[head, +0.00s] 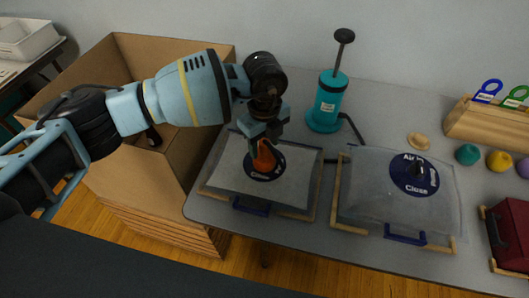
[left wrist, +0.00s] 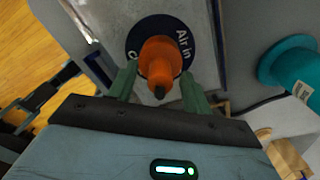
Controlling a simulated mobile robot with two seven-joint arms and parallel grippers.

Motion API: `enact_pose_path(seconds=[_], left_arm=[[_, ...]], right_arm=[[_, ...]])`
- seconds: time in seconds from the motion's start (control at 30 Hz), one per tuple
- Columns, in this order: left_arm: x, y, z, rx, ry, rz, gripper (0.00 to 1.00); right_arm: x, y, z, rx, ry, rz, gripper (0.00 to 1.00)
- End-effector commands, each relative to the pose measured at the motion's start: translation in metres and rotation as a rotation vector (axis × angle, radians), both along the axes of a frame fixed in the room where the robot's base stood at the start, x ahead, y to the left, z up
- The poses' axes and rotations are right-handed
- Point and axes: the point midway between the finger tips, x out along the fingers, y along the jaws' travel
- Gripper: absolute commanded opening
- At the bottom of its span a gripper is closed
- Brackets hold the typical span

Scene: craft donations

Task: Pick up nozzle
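The orange nozzle (head: 264,159) stands on the blue round valve disc of the left clear bag (head: 225,178). In the left wrist view the nozzle (left wrist: 160,62) points toward the camera with a dark tip, over the disc lettered "Air in" (left wrist: 183,42). My left gripper (head: 265,139) is above the nozzle, pointing down. In the left wrist view its two green fingers (left wrist: 160,80) are apart, one on each side of the nozzle, with gaps visible. My right gripper is not in view.
A teal pump (head: 327,103) with a dark hose stands behind the bags. A second bag (head: 370,195) with a similar disc lies to the right. A large cardboard box (head: 150,185) is at the left. A wooden rack (head: 490,125), coloured balls and a red case (head: 511,235) are at the right.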

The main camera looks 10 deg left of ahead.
Motion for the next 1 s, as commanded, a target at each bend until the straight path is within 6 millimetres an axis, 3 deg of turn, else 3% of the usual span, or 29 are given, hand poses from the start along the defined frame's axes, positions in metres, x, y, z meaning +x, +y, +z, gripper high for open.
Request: enact_pose_path(seconds=[0.03, 0.37, 0.77, 1.0], left_arm=[[0.0, 0.0, 0.0, 0.0, 0.0, 0.0, 0.44], [0.0, 0.0, 0.0, 0.0, 0.0, 0.0, 0.01], [0.001, 0.0, 0.007, 0.0, -0.001, 0.0, 0.01], [0.001, -0.001, 0.035, -0.003, -0.003, -0.001, 0.01]], right_arm=[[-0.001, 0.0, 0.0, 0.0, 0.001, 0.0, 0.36], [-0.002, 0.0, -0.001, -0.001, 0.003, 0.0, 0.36], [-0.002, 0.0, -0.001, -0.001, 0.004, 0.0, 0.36], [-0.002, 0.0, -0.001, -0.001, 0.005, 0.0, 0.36]])
